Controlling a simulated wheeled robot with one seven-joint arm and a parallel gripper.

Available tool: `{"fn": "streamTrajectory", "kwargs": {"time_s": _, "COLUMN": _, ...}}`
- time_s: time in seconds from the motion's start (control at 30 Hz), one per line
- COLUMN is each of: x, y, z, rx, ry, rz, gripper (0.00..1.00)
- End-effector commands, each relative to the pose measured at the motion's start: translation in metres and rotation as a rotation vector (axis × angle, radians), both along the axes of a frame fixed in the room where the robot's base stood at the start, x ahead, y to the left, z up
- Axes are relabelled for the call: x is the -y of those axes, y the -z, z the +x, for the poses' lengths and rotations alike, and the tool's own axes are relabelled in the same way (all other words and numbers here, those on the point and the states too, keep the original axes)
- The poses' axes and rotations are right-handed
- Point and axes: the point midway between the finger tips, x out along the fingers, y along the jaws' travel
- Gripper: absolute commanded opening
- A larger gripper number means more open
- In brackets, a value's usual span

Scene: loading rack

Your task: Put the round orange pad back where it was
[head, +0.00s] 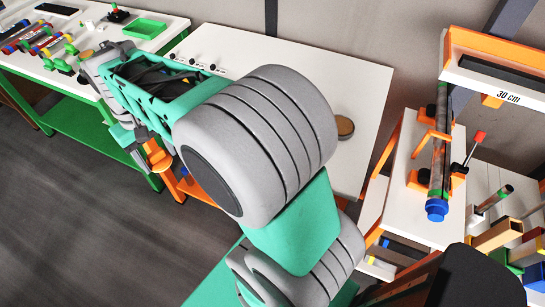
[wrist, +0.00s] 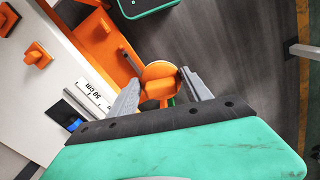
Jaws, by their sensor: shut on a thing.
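The round orange pad (wrist: 159,71) is between the fingertips of my gripper (wrist: 160,82) in the wrist view, with an orange block-like part below its disc. My gripper is shut on it. In the head view the orange pad (head: 158,158) shows beside my gripper (head: 146,160), left of my large grey arm joint. It is held in the air, by the gap between the left table and the middle white table. My arm hides part of the scene behind it. I cannot tell which spot the pad came from.
A white table with a green frame (head: 85,135) at left carries small tools and a green tray (head: 145,28). The middle white table (head: 300,72) has a brown round piece (head: 345,127). At right stands an orange and white rack (head: 500,65) with a blue-ended bar (head: 437,208). Grey floor lies front left.

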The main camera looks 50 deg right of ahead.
Motion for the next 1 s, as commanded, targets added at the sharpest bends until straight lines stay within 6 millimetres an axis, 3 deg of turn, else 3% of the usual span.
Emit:
{"fn": "streamTrajectory", "kwargs": {"time_s": 0.17, "x": 0.086, "y": 0.008, "z": -0.026, "rx": 0.001, "ry": 0.276, "rz": 0.0, "gripper": 0.25}}
{"fn": "streamTrajectory", "kwargs": {"time_s": 0.27, "x": 0.138, "y": 0.011, "z": -0.055, "rx": 0.002, "ry": 0.465, "rz": 0.0, "gripper": 0.25}}
{"fn": "streamTrajectory", "kwargs": {"time_s": 0.4, "x": 0.206, "y": 0.017, "z": -0.115, "rx": 0.001, "ry": 0.756, "rz": 0.0, "gripper": 0.25}}
{"fn": "streamTrajectory", "kwargs": {"time_s": 0.5, "x": 0.241, "y": 0.02, "z": -0.163, "rx": 0.002, "ry": 0.951, "rz": 0.0, "gripper": 0.25}}
{"fn": "streamTrajectory", "kwargs": {"time_s": 0.6, "x": 0.262, "y": 0.022, "z": -0.203, "rx": 0.002, "ry": 1.103, "rz": 0.0, "gripper": 0.25}}
{"fn": "streamTrajectory", "kwargs": {"time_s": 0.7, "x": 0.272, "y": 0.023, "z": -0.23, "rx": 0.001, "ry": 1.2, "rz": 0.0, "gripper": 0.25}}
{"fn": "streamTrajectory", "kwargs": {"time_s": 0.87, "x": 0.283, "y": 0.025, "z": -0.251, "rx": -0.001, "ry": 1.256, "rz": 0.001, "gripper": 0.25}}
{"fn": "streamTrajectory", "kwargs": {"time_s": 1.0, "x": 0.307, "y": 0.039, "z": -0.276, "rx": -0.005, "ry": 1.258, "rz": 0.004, "gripper": 0.25}}
